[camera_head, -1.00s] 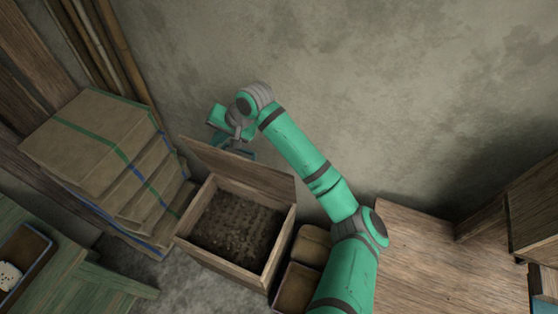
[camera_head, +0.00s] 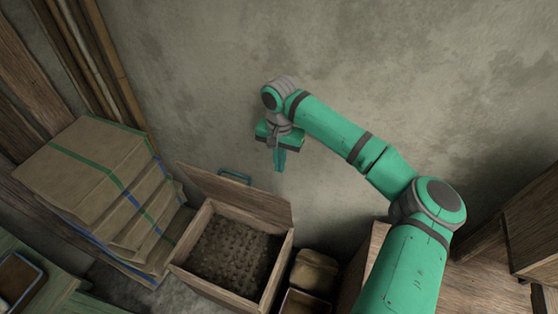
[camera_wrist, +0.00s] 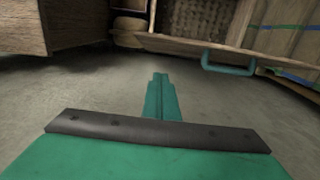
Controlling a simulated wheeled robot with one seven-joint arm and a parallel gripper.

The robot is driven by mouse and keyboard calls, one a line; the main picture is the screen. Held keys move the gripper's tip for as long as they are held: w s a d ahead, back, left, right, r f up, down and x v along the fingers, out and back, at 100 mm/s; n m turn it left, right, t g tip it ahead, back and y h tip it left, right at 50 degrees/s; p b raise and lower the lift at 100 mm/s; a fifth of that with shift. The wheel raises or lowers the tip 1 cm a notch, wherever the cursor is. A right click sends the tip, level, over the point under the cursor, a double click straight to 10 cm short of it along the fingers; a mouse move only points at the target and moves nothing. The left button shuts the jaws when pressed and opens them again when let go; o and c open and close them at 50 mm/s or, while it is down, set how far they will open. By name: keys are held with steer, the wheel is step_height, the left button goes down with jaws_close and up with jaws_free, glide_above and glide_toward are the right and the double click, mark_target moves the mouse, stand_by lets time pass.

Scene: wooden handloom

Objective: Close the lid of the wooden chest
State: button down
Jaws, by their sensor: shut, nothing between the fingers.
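The wooden chest (camera_head: 218,277) stands on the floor near the wall with its top open and dark, bumpy contents inside. Its lid (camera_head: 240,194) is raised at the back edge, leaning up toward the wall. A teal handle (camera_head: 235,175) shows beyond the lid's upper edge. In the wrist view the lid (camera_wrist: 185,47) appears as a plank with the handle (camera_wrist: 228,68) on it. My gripper (camera_head: 279,168) is shut and empty, pointing down in the air between lid and wall, right of the handle and apart from it. It also shows in the wrist view (camera_wrist: 159,80).
Several stacked, strapped boxes (camera_head: 85,165) stand close on the chest's left. Tan containers (camera_head: 316,270) sit on its right, beside wooden furniture (camera_head: 365,262). The wall (camera_head: 210,80) is behind, with bare floor (camera_wrist: 80,90) below my gripper in the wrist view.

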steer(key=shift+s+a+f, duration=0.3)
steer(key=shift+s+f, duration=0.35)
steer(key=shift+f, duration=0.45)
steer(key=shift+s+a+f, duration=0.3)
steer(key=shift+s+f, duration=0.3)
steer(key=shift+f, duration=0.55)
steer(key=shift+s+a+f, duration=0.3)
steer(key=shift+s+f, duration=0.35)
steer(key=shift+f, duration=0.45)
steer(key=shift+d, duration=0.1)
